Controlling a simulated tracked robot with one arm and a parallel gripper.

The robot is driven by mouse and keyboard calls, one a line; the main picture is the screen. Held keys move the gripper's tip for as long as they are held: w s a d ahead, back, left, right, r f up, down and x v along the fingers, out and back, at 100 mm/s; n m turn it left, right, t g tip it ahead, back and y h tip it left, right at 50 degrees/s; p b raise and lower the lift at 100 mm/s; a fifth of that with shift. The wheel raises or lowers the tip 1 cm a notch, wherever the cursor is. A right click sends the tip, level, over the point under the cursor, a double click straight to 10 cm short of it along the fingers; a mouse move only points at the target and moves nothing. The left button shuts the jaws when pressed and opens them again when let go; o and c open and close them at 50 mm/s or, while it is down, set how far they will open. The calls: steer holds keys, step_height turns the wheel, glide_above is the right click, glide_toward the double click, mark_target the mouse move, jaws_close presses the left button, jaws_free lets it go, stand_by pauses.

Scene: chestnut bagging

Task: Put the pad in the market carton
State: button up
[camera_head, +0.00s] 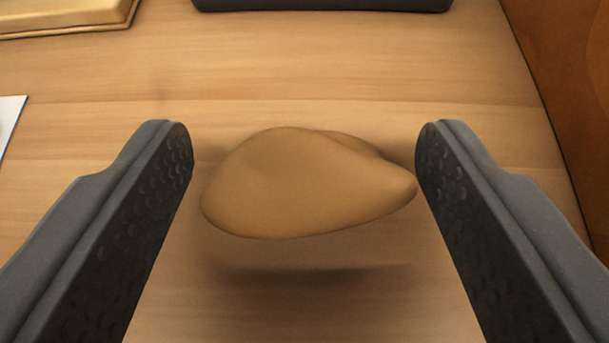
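A smooth tan-brown lump, apparently the pad (305,185), is in the middle of the head camera view, over the wooden table. It is rounded on the left and narrows to a blunt point on the right. My gripper (304,140) is open, with one dark textured finger on each side of the lump. A small gap shows at the left finger; the lump's right tip looks very close to the right finger, and I cannot tell if they touch. A soft shadow lies below the lump. I cannot identify the market carton for sure.
A pale yellow tray-like thing (60,14) is cut off at the top left. A dark edge (320,4) shows at the top. A white sheet (8,118) is at the left edge. A brown upright surface (570,90) stands at the right. The table (300,70) beyond the lump is clear.

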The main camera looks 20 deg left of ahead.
steer(key=shift+r, duration=0.2)
steer(key=p+v, duration=0.1)
steer(key=v, duration=1.1)
